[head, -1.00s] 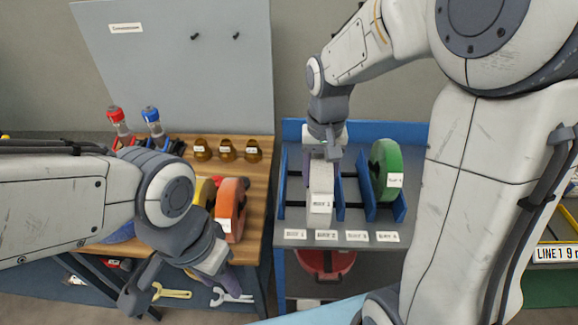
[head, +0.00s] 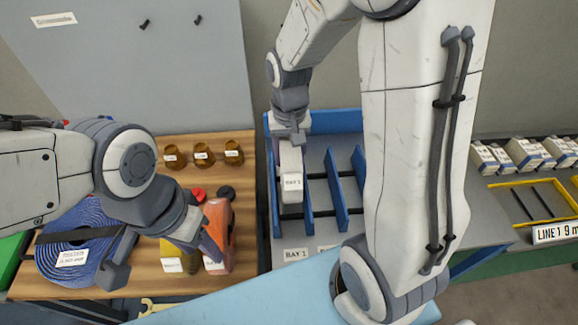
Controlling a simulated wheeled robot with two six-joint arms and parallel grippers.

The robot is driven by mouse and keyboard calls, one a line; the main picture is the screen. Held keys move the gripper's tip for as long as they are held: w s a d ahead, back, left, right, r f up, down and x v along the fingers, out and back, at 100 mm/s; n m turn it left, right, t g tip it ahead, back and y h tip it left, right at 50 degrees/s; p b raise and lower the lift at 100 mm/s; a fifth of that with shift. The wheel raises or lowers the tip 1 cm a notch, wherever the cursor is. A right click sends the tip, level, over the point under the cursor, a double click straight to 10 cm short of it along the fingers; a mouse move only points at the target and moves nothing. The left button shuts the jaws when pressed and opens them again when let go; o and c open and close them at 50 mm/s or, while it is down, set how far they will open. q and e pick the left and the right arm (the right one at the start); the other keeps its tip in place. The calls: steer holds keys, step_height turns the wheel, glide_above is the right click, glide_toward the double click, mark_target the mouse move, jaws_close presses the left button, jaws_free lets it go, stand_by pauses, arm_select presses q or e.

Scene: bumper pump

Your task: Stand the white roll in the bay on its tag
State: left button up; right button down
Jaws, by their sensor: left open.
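The white roll (head: 291,172) stands upright in the leftmost bay of the blue-walled rack (head: 313,210), between two blue dividers. A label on its front reads BAY 1. A matching BAY 1 tag (head: 296,255) lies on the rack's grey front edge. My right gripper (head: 291,138) points down at the top of the white roll. Its fingers are too hidden to tell whether they grip it. My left gripper (head: 163,262) is open and empty, over the left table's front, beside the blue coiled roll and the bottles.
The wooden table (head: 150,180) holds the blue coiled roll (head: 75,245), an orange bottle (head: 218,235), a yellow bottle (head: 173,252) and brown jars (head: 203,154). My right arm hides the rack's right part. White boxes (head: 520,152) and a yellow-edged tray stand at right.

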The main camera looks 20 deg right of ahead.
step_height(320, 180, down, 4)
steer(key=shift+f+p, duration=0.1)
steer(key=shift+p, duration=0.25)
steer(key=shift+f, duration=0.25)
steer(key=shift+c, duration=1.2)
jaws_free()
steer(key=shift+s, duration=0.1)
